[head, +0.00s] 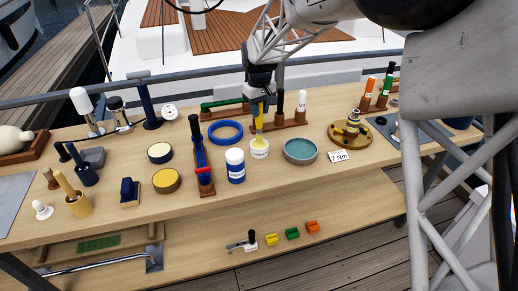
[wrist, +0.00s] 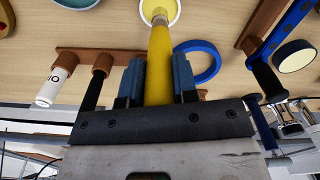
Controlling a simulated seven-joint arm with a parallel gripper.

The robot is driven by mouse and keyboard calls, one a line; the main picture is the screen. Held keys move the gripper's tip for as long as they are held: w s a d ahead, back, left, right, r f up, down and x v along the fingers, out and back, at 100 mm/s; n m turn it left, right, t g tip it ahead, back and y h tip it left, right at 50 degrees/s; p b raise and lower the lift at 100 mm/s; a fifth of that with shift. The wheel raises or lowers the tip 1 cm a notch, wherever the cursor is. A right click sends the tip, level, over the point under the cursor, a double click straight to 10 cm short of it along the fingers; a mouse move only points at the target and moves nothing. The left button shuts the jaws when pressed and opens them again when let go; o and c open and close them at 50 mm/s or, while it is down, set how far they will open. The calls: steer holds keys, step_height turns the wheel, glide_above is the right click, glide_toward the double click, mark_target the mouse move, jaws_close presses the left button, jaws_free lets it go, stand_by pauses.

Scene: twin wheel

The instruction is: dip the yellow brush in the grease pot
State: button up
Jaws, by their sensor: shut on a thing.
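My gripper (head: 259,99) is shut on the handle of the yellow brush (head: 259,117), which points downward. The wrist view shows the brush's yellow handle (wrist: 159,65) between my two blue-grey fingers (wrist: 159,80). The grease pot (head: 259,152) is a small white pot with pale yellow contents, standing on the bench directly under the brush. In the wrist view, the brush's metal collar and tip overlap the pot's round mouth (wrist: 172,7). The tip is at the mouth; I cannot tell how deep it reaches.
A blue-and-white jar (head: 235,166) stands close left of the pot, and a round teal-filled dish (head: 300,151) close right. A blue ring (head: 226,132) lies behind. A wooden rack (head: 290,124) with upright handles stands behind the pot. A brass piece (head: 350,132) is farther right.

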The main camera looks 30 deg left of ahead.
steer(key=shift+r, duration=0.7)
stand_by(0.3)
steer(key=shift+r, duration=2)
